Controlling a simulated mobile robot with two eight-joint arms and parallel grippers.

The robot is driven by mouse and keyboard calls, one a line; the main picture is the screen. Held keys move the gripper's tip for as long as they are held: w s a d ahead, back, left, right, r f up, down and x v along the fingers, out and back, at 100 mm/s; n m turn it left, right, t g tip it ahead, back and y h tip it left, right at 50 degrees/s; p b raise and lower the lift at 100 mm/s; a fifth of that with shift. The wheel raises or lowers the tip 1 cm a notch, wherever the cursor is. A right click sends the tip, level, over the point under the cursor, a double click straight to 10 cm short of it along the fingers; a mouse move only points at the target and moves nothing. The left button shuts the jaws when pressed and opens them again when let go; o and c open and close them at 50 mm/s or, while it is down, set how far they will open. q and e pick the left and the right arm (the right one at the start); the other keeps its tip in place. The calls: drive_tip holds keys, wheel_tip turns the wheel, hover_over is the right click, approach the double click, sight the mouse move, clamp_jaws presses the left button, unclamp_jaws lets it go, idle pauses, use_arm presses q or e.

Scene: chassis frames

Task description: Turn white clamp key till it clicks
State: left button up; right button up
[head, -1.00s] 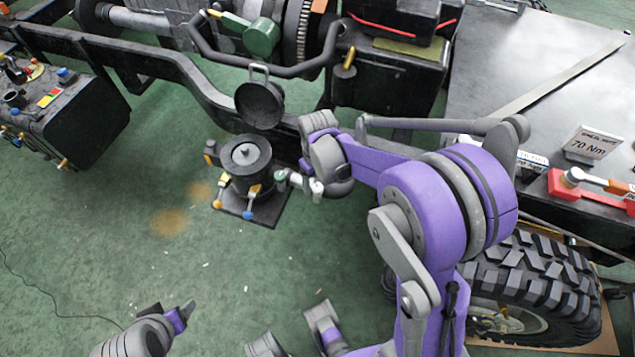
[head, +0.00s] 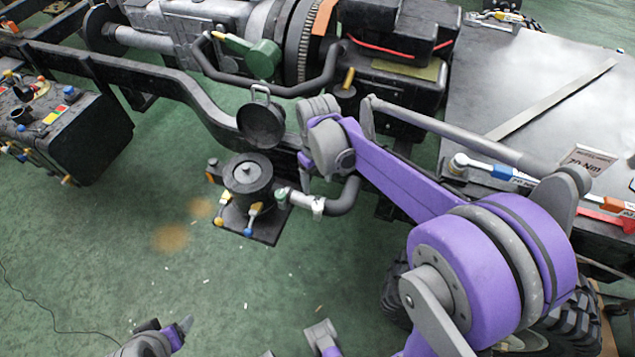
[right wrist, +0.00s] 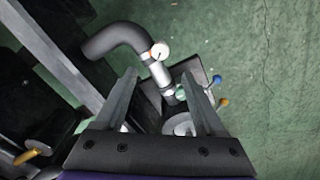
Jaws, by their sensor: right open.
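The white clamp key (right wrist: 160,51) shows as a small round white head with an orange spot beside it, on the pipe joint between the dark bent hose (right wrist: 112,40) and a light metal pipe piece. My open right gripper (right wrist: 160,76) has its fingers on either side of this joint in the right wrist view; I see no contact with the key. In the head view the right gripper (head: 308,168) is above the hose (head: 346,197), and the key (head: 318,206) is small there. A grey and purple part at the bottom left seems to be my left gripper (head: 172,336); its jaws are unclear.
A black round canister (head: 248,178) with coloured valves stands on a dark plate beside the hose, its lid (head: 262,124) raised. The chassis rail (head: 190,82) runs behind it. A metal table (head: 560,70) is at right.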

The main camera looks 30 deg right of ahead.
sight(318, 206)
wheel_tip(318, 206, down, 11)
drive_tip(key=n+b, duration=0.5)
drive_tip(key=n, duration=1)
drive_tip(key=shift+c, duration=0.2)
clamp_jaws()
